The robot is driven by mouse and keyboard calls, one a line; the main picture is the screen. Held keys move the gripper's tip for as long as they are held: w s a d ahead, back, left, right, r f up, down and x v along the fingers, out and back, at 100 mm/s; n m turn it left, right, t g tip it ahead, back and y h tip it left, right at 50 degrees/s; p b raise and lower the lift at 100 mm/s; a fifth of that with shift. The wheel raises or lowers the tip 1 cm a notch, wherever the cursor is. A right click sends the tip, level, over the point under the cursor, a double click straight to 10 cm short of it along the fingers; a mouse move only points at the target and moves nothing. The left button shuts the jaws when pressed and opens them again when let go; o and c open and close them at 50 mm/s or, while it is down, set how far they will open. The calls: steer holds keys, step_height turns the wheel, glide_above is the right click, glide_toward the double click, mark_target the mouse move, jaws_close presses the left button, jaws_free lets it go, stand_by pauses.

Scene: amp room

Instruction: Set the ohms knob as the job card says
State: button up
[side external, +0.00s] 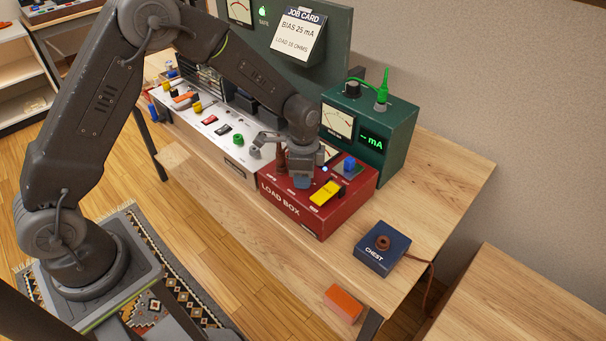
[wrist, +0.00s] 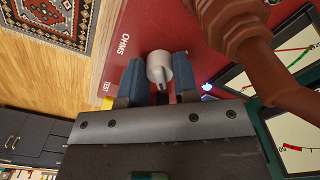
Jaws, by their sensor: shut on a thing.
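The ohms knob (wrist: 159,67) is a pale, round knob beside the printed word OHMS in the wrist view. My gripper (wrist: 158,78) is shut on it, with a blue fingertip on each side. In the side external view my gripper (side external: 302,181) points down at the top of the red load box (side external: 318,222) and hides the knob. The knob's scale and setting cannot be read. The job card (side external: 298,34) hangs on the green panel. It reads BIAS 25 mA and LOAD, with a small ohms figure that looks like 16.
A brown upright part (wrist: 238,28) stands close beside my gripper. A green meter box (side external: 398,137), showing "-- mA", stands behind. The blue CHEST box (side external: 368,258) is at right, with bare table around it.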

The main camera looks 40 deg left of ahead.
steer(key=o, duration=0.9)
steer(key=shift+o, duration=0.2)
steer(key=shift+r, duration=0.1)
step_height(320, 180, up, 14)
steer(key=s+a+r+n+t, duration=0.1)
steer(key=s+r+n+t, duration=0.15)
steer(key=s+r, duration=0.4)
steer(key=s+a+r+n+t, duration=0.1)
steer(key=s+n, duration=0.3)
steer(key=s, duration=0.5)
steer(key=s+a+r+n+t, duration=0.1)
steer(key=s+r+n+t, duration=0.1)
steer(key=s, duration=0.7)
steer(key=shift+a+r+n, duration=0.3)
steer(key=shift+r+n, duration=0.05)
steer(key=shift+n, duration=0.5)
